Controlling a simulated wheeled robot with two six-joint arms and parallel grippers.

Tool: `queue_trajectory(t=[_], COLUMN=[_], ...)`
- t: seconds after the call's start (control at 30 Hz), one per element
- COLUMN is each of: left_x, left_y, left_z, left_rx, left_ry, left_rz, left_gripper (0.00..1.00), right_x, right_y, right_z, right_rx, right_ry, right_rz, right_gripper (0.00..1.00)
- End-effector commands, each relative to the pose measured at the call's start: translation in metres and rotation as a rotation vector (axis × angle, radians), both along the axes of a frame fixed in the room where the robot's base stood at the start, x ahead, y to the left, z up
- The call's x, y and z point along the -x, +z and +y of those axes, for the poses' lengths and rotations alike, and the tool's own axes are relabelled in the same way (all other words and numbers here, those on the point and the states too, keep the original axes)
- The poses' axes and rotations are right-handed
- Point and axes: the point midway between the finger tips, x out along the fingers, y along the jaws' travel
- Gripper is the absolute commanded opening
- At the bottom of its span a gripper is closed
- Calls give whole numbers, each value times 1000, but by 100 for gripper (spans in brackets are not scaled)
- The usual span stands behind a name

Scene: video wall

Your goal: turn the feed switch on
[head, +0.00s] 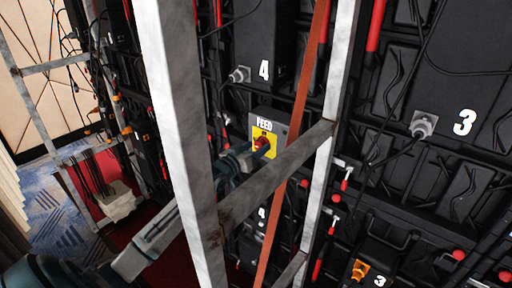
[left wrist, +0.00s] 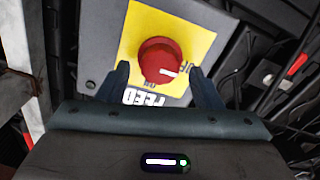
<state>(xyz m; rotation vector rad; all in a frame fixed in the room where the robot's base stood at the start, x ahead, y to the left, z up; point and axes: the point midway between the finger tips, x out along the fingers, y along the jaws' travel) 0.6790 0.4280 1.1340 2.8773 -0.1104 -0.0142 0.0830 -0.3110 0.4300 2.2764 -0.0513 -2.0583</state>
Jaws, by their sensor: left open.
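The feed switch is a grey box (head: 282,127) marked FEED with a yellow plate (head: 265,136) and a red knob (head: 261,144), on the black wall behind a metal frame. In the left wrist view the red knob (left wrist: 160,60) has a white mark pointing right, towards lettering partly hidden by a finger. Other small lettering, seemingly ON, sits below the knob. My left gripper (left wrist: 162,85) is open, one finger on each side of the knob; contact cannot be told. In the head view my left gripper (head: 252,150) reaches the switch behind the frame's bars. My right gripper is not in view.
A pale metal post (head: 180,130) and a crossbar (head: 275,175) stand close in front of my left arm. An orange-red strap (head: 292,150) runs down beside the switch. Black cables and connectors (head: 424,124) cover the wall of panels.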

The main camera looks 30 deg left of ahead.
Motion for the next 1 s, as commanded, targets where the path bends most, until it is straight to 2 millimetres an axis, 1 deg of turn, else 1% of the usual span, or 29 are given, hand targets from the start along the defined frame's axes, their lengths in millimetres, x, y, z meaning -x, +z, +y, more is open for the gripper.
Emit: queue_trajectory(t=[0.13, 0.4, 0.43, 0.57, 0.6, 0.63, 0.67, 0.87, 1.0], left_x=[-7, -8, -8, -8, -8, -8, -8, -8, -8], left_y=[0, 0, 0, 0, 0, 0, 0, -1, -2], left_z=[-1, -1, -1, -1, -1, -1, -1, -1, -1], left_rx=[1, -1, -1, -1, -1, -1, -1, -11, -47], left_ry=[-1, -1, -1, -1, -1, -1, -1, -1, -1], left_rz=[1, 1, 1, 1, 1, 1, 1, 0, -3], left_gripper=[60, 60, 58, 32, 24, 18, 15, 15, 15], right_x=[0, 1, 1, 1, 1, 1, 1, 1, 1], right_y=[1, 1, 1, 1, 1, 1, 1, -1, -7], right_z=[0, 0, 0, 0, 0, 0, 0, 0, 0], right_rx=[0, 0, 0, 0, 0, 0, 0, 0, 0], right_ry=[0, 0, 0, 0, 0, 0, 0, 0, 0], right_rz=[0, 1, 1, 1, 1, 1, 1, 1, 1], right_gripper=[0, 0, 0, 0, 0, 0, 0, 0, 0])
